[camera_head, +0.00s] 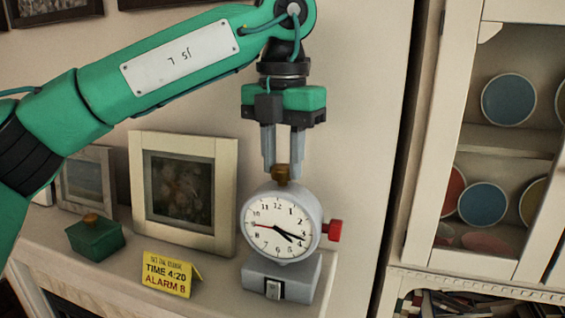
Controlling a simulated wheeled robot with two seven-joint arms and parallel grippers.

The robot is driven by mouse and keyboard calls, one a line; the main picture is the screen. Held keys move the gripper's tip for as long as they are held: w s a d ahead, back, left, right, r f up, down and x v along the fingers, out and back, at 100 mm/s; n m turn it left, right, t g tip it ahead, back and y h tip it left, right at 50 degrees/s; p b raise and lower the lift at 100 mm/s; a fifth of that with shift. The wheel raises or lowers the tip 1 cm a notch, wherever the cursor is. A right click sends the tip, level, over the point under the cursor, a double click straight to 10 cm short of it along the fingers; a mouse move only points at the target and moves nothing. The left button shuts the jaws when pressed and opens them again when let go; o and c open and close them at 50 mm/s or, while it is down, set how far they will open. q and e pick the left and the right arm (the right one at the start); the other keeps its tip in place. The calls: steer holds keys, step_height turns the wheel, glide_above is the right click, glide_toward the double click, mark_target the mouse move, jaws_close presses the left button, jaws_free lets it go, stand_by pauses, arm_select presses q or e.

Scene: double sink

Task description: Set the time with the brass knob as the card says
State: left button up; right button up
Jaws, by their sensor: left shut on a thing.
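A grey clock (255,238) stands on a grey block base on the shelf, its round white dial facing me. Its two black hands lie close together, pointing right and slightly down near the 4. A thin red hand points left near the 9. The brass knob (281,173) is on top of the clock. My left gripper (283,172) comes down from above and is shut on the brass knob. The yellow card (168,274) at the clock's left reads TIME 4:20 and ALARM 8; its small top line is hard to read. My right gripper is out of view.
A red knob (333,230) sticks out at the clock's right side, and a small switch (274,289) is on the base front. A green box (95,238) and picture frames (222,190) stand left. A white cabinet (438,200) with plates is at right.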

mark_target(282, 166)
arm_select(q)
steer(key=shift+m, duration=1.5)
steer(key=o, duration=1)
steer(key=shift+r, duration=0.1)
step_height(282, 166, up, 14)
steer(key=shift+f, duration=0.15)
